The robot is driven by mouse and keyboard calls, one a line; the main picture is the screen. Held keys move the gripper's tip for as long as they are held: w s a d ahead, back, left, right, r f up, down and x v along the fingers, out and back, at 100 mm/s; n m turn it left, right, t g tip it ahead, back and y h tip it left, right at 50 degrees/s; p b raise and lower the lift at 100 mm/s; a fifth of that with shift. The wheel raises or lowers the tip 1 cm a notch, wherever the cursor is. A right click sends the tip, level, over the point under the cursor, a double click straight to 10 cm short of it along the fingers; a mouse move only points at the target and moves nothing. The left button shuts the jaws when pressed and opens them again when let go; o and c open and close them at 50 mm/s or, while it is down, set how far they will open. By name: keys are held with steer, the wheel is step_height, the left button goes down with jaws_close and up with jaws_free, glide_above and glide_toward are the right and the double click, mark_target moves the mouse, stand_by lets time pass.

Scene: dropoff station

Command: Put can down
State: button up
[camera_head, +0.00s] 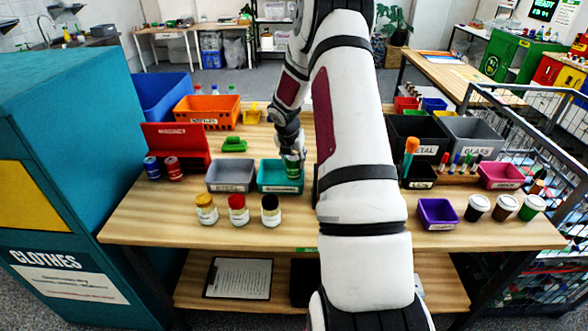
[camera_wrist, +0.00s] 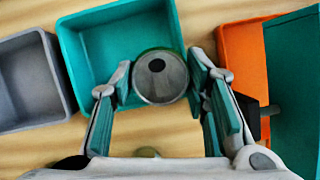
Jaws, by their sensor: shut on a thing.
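My gripper (camera_head: 290,150) is shut on a can (camera_head: 292,168) with a green side. In the wrist view the can's round grey top (camera_wrist: 160,82) sits between the two fingers of my gripper (camera_wrist: 160,95). The can is upright and overlaps the back right part of a small teal bin (camera_head: 268,188) in the head view. In the wrist view it covers part of the teal bin's edge (camera_wrist: 75,50). I cannot tell whether the can touches the bin. Red and blue cans (camera_head: 173,168) stand to the left.
A grey bin (camera_head: 218,187) adjoins the teal bin on the left. Jars (camera_head: 238,210) stand in front, and a green block (camera_head: 233,145) lies behind. A red bin (camera_head: 190,150) and an orange bin (camera_head: 205,122) are behind left.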

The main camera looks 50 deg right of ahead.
mark_target(292, 169)
steer(key=shift+f, duration=1.9)
steer(key=shift+a+f, duration=0.1)
steer(key=shift+w+f, duration=0.1)
steer(key=shift+f, duration=0.25)
steer(key=o, duration=0.7)
steer(key=shift+r, duration=0.1)
